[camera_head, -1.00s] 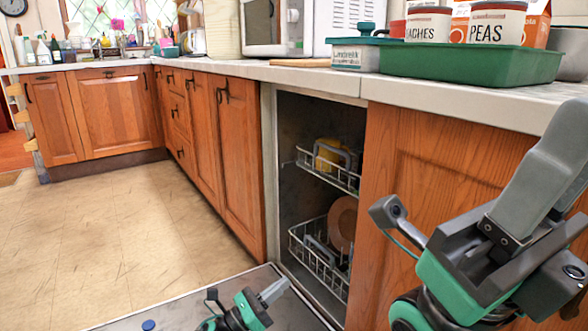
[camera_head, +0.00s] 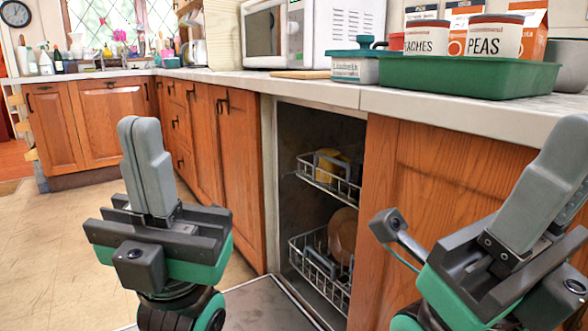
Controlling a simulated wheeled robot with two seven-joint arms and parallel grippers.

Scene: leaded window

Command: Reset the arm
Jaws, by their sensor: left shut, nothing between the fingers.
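My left gripper (camera_head: 140,125) stands upright at the left in front of the lower cabinets, its two grey fingers together and nothing between them. My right gripper (camera_head: 575,135) is at the right edge, in front of the wooden panel beside the dishwasher. Its fingers point up and right and run to the picture's edge, and I see them from the side, so their gap does not show clearly. Both grippers look clear of the counter and cabinets.
The open dishwasher (camera_head: 300,130) has an upper rack (camera_head: 325,182) with a yellow item and a lower rack (camera_head: 305,262) with a brown plate (camera_head: 342,235). Its lowered door (camera_head: 262,305) lies low at the front. A green tray (camera_head: 470,78) with tins stands on the counter (camera_head: 440,107).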

